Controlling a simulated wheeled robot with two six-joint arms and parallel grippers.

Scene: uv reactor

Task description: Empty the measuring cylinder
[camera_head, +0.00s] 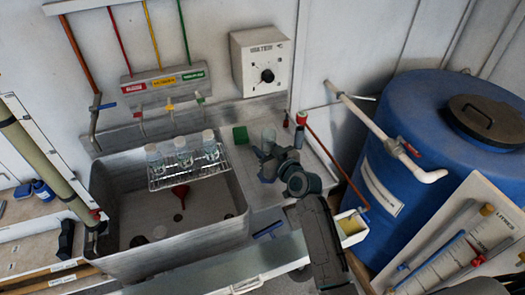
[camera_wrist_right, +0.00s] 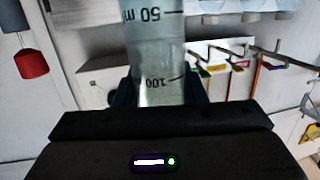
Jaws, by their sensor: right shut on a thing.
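The clear measuring cylinder (camera_head: 268,134) is held in my right gripper (camera_head: 266,157), over the steel drainboard right of the sink. In the right wrist view the cylinder (camera_wrist_right: 155,50) stands between the fingers, with 50 ml and 100 marks showing; its liquid level is hard to tell. It looks roughly upright, and whether its base touches the drainboard is hidden. My left gripper is not in view.
A wire rack (camera_head: 190,178) with three clear bottles spans the sink's back. A green block (camera_head: 241,135) is close left of the cylinder. Valve taps (camera_head: 170,104) and a dial box (camera_head: 262,62) are on the wall. A blue barrel (camera_head: 400,150) stands right.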

